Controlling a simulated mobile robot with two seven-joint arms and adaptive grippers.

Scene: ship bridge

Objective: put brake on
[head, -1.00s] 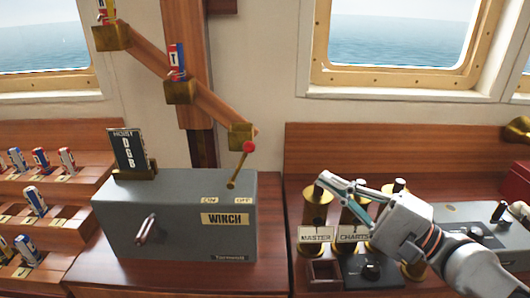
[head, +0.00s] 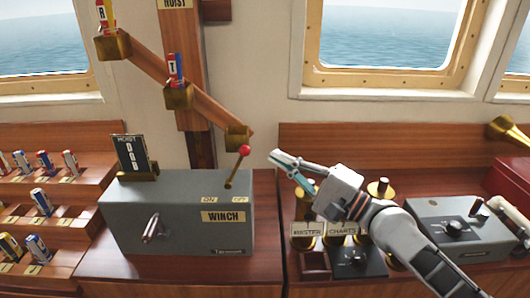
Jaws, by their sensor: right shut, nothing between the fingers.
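The grey winch box (head: 170,222) stands on the wooden desk at the left of centre. A lever with a red knob (head: 244,151) rises from its top right and leans right, to the side of the OFF label (head: 240,199). The ON label (head: 209,200) is left of it. No label reading brake can be seen. A crank handle (head: 151,229) is on the box's front. My right gripper (head: 277,158) is shut and empty, with its fingertips a little right of the red knob, apart from it in the picture. My left gripper is not in view.
Brass cylinders (head: 304,203) stand beneath my right gripper, behind the MASTER and CHARTS labels. A grey control box (head: 462,228) is at the right. A hoist counter (head: 131,154) stands on the winch's left. A sloping wooden rail (head: 195,100) with brass cups is behind.

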